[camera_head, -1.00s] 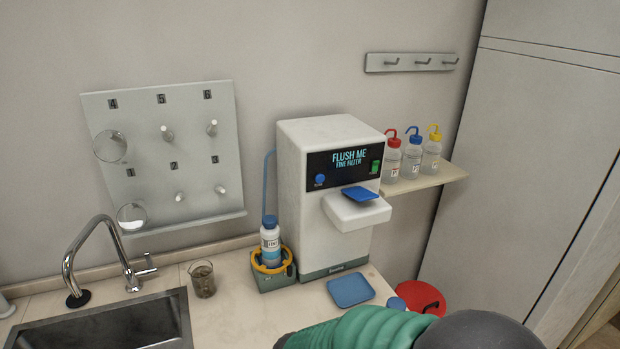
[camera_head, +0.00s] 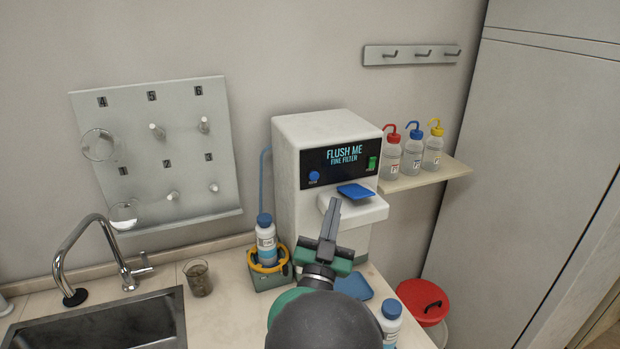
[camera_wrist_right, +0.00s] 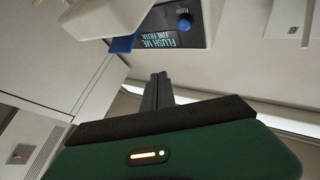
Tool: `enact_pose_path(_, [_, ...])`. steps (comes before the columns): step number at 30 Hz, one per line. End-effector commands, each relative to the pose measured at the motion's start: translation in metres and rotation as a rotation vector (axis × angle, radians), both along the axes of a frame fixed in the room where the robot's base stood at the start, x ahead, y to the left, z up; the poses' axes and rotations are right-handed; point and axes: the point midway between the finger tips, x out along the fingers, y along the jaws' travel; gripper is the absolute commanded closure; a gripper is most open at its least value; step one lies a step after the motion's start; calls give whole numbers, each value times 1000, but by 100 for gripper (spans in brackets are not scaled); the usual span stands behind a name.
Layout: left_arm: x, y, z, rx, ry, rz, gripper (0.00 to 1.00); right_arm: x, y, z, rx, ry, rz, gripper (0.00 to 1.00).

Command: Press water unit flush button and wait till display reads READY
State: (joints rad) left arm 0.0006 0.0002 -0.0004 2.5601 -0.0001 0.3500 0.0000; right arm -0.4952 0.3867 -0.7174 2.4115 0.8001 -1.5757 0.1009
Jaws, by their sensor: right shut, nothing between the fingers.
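The water unit (camera_head: 325,130) is a white box on the counter with a dark front panel. Its display (camera_head: 344,155) reads "FLUSH ME FINE FILTER". The round blue flush button (camera_head: 314,176) is at the left of the panel, and it also shows in the right wrist view (camera_wrist_right: 184,24). My right gripper (camera_head: 334,203) is shut and empty, pointing up in front of the unit, below and to the right of the button and apart from it. In the right wrist view its closed fingers (camera_wrist_right: 158,80) point toward the panel. My left gripper is not in view.
A blue-capped bottle (camera_head: 266,240) stands in a holder left of the unit. Another bottle (camera_head: 391,320) stands near my arm. A sink (camera_head: 110,325) and beaker (camera_head: 199,278) are at left.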

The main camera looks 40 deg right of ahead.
Motion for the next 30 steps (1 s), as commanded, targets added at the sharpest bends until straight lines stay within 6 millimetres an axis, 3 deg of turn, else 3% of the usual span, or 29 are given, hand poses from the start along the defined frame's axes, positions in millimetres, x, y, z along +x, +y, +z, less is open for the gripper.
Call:
enact_pose_path(13, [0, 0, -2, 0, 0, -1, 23, 5, 13, 6, -19, -7, -3, 100])
enact_pose_path(24, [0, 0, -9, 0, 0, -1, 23, 54, -13, 2, -12, -6, -3, 100])
enact_pose_path(30, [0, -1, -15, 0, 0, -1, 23, 75, -16, 3, -13, -7, -4, 100])
